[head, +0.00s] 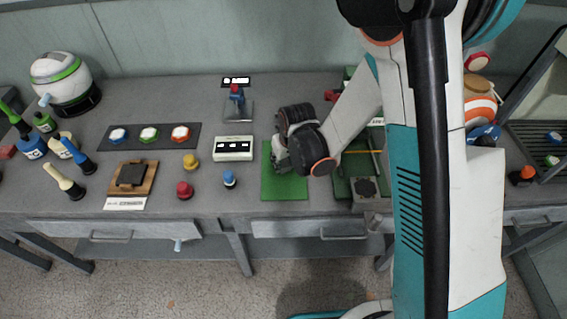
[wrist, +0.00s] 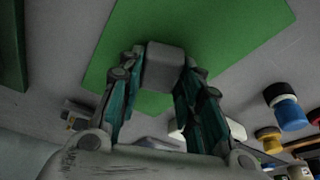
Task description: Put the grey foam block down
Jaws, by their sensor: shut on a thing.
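The grey foam block (wrist: 165,66) is between the fingertips of my gripper (wrist: 160,72) in the wrist view, and the gripper is shut on it. Behind the block in that view lies the green mat (wrist: 235,40). In the head view the green mat (head: 285,188) lies on the grey bench, and my gripper (head: 281,165) is over its upper part. The block is hidden or too small to make out in the head view. I cannot tell whether the block touches the mat.
Left of the mat stand a white box with a display (head: 233,149) and a blue-topped peg (head: 229,179). A green machine (head: 343,188) stands close on the right. The front part of the mat is clear.

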